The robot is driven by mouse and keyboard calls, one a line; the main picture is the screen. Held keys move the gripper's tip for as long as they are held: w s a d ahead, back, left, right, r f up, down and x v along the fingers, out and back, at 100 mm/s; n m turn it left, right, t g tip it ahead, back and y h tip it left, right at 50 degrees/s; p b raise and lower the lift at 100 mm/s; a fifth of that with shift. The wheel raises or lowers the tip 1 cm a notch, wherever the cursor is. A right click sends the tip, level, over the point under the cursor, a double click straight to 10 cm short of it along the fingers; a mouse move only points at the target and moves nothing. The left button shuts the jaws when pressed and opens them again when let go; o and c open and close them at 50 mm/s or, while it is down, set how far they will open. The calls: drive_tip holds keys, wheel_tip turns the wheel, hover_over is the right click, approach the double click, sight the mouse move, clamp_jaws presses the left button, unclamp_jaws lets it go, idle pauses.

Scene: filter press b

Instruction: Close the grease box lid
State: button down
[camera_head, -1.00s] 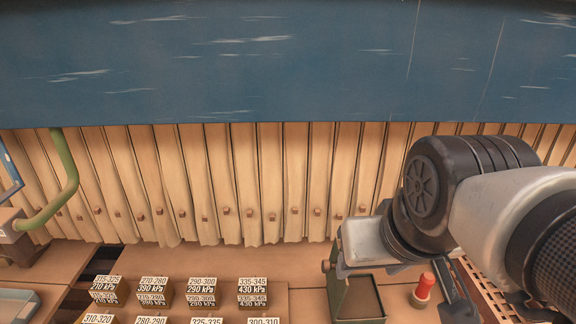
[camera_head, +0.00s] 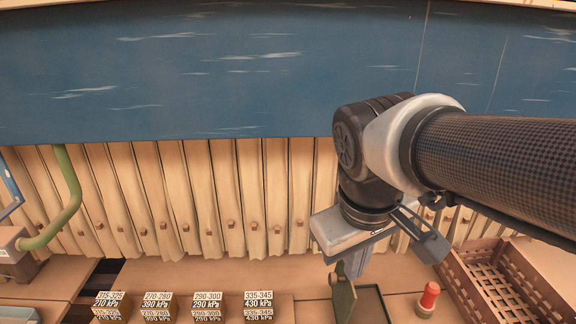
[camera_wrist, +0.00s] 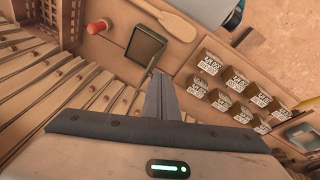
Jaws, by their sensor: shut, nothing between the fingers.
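The grease box (camera_head: 372,312) is a dark green, open-topped box at the bottom of the head view, partly hidden by my gripper and cut by the frame. A green upright plate at its left (camera_head: 343,300) looks like its lid, raised. In the wrist view the grease box (camera_wrist: 146,46) shows its dark, open inside; the lid is hard to make out there. My gripper (camera_head: 354,278) is shut and empty, pointing down close by the plate; I cannot tell whether they touch. In the wrist view the shut fingers (camera_wrist: 160,80) point at the box's near edge.
A red-topped object (camera_head: 429,298) stands right of the box, with a slatted crate (camera_head: 495,285) beyond. Several labelled blocks (camera_head: 206,305) stand to the left. Pale pleated cloths (camera_head: 200,200) hang behind, under a blue beam (camera_head: 220,70). A wooden paddle (camera_wrist: 170,19) lies beyond the box.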

drive_tip(key=w+a+f+n+g+h+p, duration=0.1)
drive_tip(key=w+a+f+n+h+p, duration=0.15)
drive_tip(key=w+a+n+h, duration=0.35)
drive_tip(key=w+a+f+n+g+h+p, duration=0.15)
drive_tip(key=w+a+f+n, duration=0.25)
drive_tip(key=a+n, duration=0.5)
drive_tip(key=d+f+b, duration=0.2)
drive_tip(key=d+f, duration=0.5)
drive_tip(key=d, duration=0.4)
drive_tip(key=shift+w+f, duration=0.15)
